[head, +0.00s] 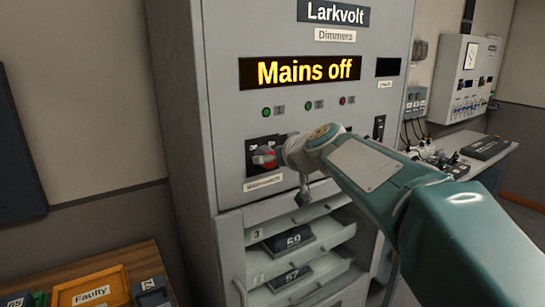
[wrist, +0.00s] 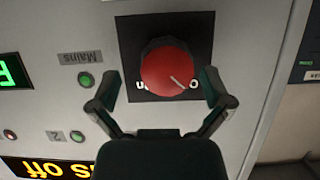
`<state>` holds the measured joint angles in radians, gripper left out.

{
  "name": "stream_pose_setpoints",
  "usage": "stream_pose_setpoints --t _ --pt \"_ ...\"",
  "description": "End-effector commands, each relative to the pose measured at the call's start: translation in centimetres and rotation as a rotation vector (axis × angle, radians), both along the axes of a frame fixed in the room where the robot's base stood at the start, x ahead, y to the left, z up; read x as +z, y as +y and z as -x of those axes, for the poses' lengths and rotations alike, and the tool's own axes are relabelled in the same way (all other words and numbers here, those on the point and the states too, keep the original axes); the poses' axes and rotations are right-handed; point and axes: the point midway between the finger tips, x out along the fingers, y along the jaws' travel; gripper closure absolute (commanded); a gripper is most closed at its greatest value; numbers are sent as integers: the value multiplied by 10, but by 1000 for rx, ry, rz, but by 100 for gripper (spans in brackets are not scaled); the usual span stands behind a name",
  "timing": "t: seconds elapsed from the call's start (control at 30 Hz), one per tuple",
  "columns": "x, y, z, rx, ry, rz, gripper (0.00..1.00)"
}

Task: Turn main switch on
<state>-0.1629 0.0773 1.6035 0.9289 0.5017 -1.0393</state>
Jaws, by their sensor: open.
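The main switch is a round red knob on a black plate on the front of the grey dimmer cabinet (head: 225,60). The red knob (wrist: 168,70) shows large in the wrist view, with a pale pointer line towards its lower right. It also shows in the head view (head: 264,157), partly hidden by my gripper. My gripper (wrist: 163,92) is open, its two fingers on either side of the knob's lower part. I cannot tell whether they touch it. The display (head: 302,71) reads "Mains off".
Small indicator lamps (head: 266,112) sit above the switch. Below is an open bay with numbered dimmer modules (head: 288,238). A wooden bench with an orange "Faulty" tray (head: 90,289) stands at lower left. A side table (head: 500,165) with cables and a wall box (head: 466,75) are at right.

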Motion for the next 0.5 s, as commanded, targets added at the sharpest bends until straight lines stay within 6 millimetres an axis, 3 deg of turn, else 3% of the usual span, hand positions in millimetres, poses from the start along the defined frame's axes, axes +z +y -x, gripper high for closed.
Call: stream_pose_setpoints --t 0.27,0.3,0.47,0.5 --pt "-1 0 -2 1 0 0 1" --pt "-1 -1 -2 1 0 -2 5" --pt "-1 -3 -2 0 0 -2 76" --pt "-1 -2 -2 0 0 -2 84"
